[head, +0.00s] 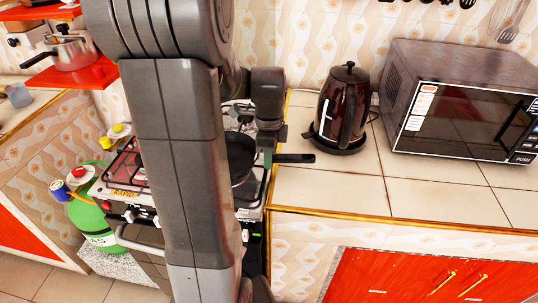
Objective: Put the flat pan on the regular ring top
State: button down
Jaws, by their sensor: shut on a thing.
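A dark flat pan (240,160) shows partly behind my arm, over the right part of the stove. Its black handle (295,158) points right, past the stove's edge toward the tiled counter. My gripper (267,155) is shut on the pan at the handle, near the pan's rim. The stove (120,185) is white with black grates. My arm covers its middle, so the ring under the pan is hidden. I cannot tell whether the pan touches the grate.
A dark red kettle (341,105) stands on the tiled counter (400,190) right of the stove, with a microwave (465,100) beyond. A green gas bottle (92,215) stands left of the stove. A pressure cooker (70,50) sits on a red shelf. The counter front is clear.

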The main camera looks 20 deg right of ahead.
jog(key=shift+f, duration=0.1)
jog(key=c, duration=1.2)
grip_release()
notch_tip(320, 180, up, 12)
jog(key=p, duration=0.1)
